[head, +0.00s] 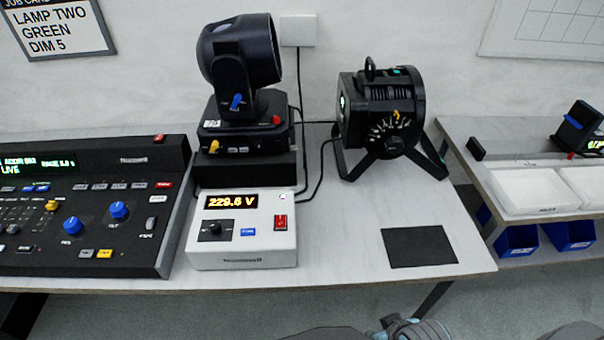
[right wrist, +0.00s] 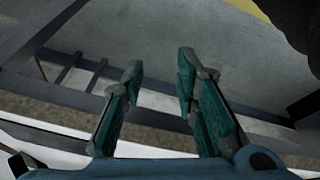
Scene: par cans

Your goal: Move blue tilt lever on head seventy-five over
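The black moving-head lamp (head: 240,52) stands on a black base (head: 243,127) at the back of the table, left of centre. A small blue lever (head: 236,101) sits low on its yoke, tilted slightly from upright. A white tag (head: 211,124) on the base seems to read 75. A red lever (head: 276,120) and an orange one (head: 214,146) are on the same base. My right gripper (right wrist: 160,66) is open and empty in the right wrist view, with floor and a frame beyond its fingers. My left gripper is not in view.
A white power box (head: 242,250) showing 229.6 V stands in front of the lamp. A mixing console (head: 90,205) is at left. A black round-bodied lamp (head: 385,115) on splayed legs and a dark mat (head: 419,247) are at right. Cables run behind.

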